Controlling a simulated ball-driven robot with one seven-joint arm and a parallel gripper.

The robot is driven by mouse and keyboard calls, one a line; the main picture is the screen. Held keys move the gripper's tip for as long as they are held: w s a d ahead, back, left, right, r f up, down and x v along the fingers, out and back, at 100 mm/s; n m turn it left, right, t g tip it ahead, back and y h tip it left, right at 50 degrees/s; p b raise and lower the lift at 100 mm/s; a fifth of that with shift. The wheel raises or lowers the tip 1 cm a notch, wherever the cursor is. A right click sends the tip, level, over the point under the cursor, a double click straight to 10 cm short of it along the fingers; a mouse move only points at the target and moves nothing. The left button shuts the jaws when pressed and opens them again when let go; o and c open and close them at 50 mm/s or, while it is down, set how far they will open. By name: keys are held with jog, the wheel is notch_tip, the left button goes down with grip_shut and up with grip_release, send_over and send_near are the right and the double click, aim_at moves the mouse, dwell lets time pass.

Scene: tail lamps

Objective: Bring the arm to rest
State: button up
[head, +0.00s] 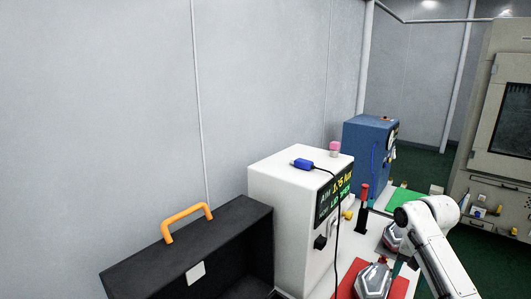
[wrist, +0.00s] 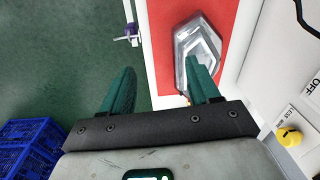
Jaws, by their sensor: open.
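My gripper (wrist: 159,68) is open in the wrist view, with its two green fingers apart and nothing between them. It hangs over the table's edge, with the left finger above the green floor and the right finger over the near end of a tail lamp (wrist: 198,45). I cannot tell whether that finger touches the lamp. The lamp lies on a red mat (wrist: 164,20). In the head view my white arm reaches in at the lower right; the gripper is mostly hidden. One tail lamp (head: 374,281) is on the red mat, and another lamp (head: 393,238) is behind it.
A white tester (head: 290,185) with a lit display and a cable stands left of the mats. A black toolbox (head: 215,240) with an orange handle is farther left. A blue machine (head: 366,145) and a green mat (head: 405,198) are behind. Blue crates (wrist: 30,145) are on the floor.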

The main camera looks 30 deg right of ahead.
jog(key=w+a+f+n+t, duration=0.1)
jog(key=a+f+n, duration=0.1)
jog(key=a, duration=0.7)
jog(key=w+a+f+n+t+y, duration=0.1)
jog(key=w+a+f+n, duration=0.15)
jog(key=a, duration=0.65)
jog(key=a+f+n+t, duration=0.1)
jog(key=a+f+n, duration=0.1)
jog(key=a, duration=0.7)
jog(key=s+a+n+t+h, duration=0.1)
jog(key=s+a+n, duration=0.25)
jog(key=s, duration=0.35)
jog(key=s+a+n, duration=0.2)
jog(key=s+a, duration=0.2)
jog(key=s, duration=0.3)
jog(key=s+d+f+g+b, duration=0.1)
jog(key=s+f+g, duration=0.2)
jog(key=s+f, duration=0.4)
jog(key=shift+s+d, duration=0.4)
jog(key=shift+s, duration=0.8)
